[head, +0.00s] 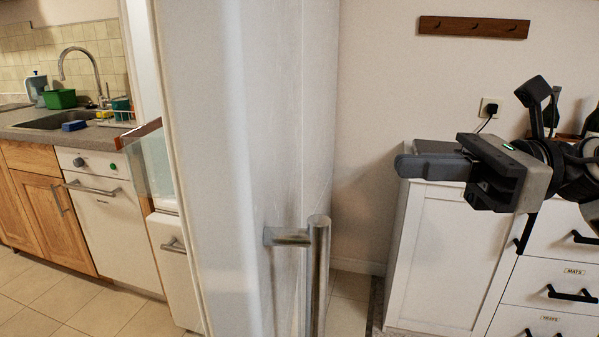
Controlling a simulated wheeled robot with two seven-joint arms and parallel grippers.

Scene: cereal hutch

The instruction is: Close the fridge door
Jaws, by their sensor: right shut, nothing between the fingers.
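The fridge door (215,130) is open and stands large and close in the middle of the head view, seen at a steep angle. Its metal bar handle (318,270) is on the right side of the door, low in the picture. Part of the fridge interior (150,165) with a shelf edge shows to the left of the door. My right gripper (400,167) is at the right, shut and empty, pointing left towards the door. It is clear of the door and handle, in front of the white cabinet. My left gripper is not in view.
A white cabinet (450,260) with drawers stands at the right, below my right gripper. A wooden hook rail (473,27) is on the wall. At the left are a sink (55,121), a dishwasher (105,210) and tiled floor (60,300).

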